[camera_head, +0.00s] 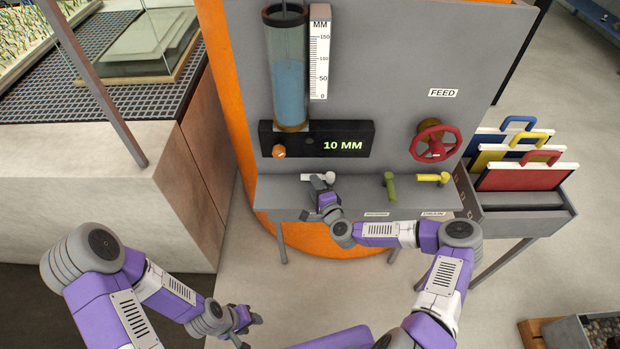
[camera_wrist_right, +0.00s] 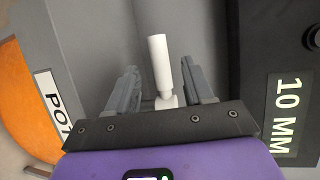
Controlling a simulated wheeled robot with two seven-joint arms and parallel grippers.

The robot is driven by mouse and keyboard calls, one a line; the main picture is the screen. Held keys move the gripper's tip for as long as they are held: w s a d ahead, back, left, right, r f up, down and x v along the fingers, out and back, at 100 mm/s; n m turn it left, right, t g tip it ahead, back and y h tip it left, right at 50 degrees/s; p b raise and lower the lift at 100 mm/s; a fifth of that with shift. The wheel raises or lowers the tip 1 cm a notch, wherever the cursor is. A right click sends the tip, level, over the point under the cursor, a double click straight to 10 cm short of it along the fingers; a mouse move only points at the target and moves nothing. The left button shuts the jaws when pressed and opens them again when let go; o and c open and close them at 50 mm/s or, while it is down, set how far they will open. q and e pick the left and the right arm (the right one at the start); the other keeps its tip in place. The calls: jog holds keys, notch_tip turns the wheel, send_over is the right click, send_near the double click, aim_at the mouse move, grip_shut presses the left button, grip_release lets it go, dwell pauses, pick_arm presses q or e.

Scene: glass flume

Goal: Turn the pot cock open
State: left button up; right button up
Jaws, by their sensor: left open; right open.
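The pot cock has a white handle (camera_head: 316,177) that lies sideways, pointing left, on the grey panel below the display. In the right wrist view the white handle (camera_wrist_right: 160,62) stands between my two open fingers, with a gap on each side. A label beginning "POT" (camera_wrist_right: 56,97) shows at the left of that view. My right gripper (camera_head: 322,187) is open at the white handle and covers part of the shelf below it. My left gripper (camera_head: 250,325) is open and empty, low in the head view, away from the panel.
A green lever (camera_head: 390,187) pointing down and a yellow lever (camera_head: 430,178) lying sideways are to the right. Above them is a red handwheel (camera_head: 436,143). The display (camera_head: 340,145) reads 10 MM. A rack of coloured boards (camera_head: 520,175) stands at the right.

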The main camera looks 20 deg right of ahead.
jog(key=shift+x, duration=2.05)
grip_shut()
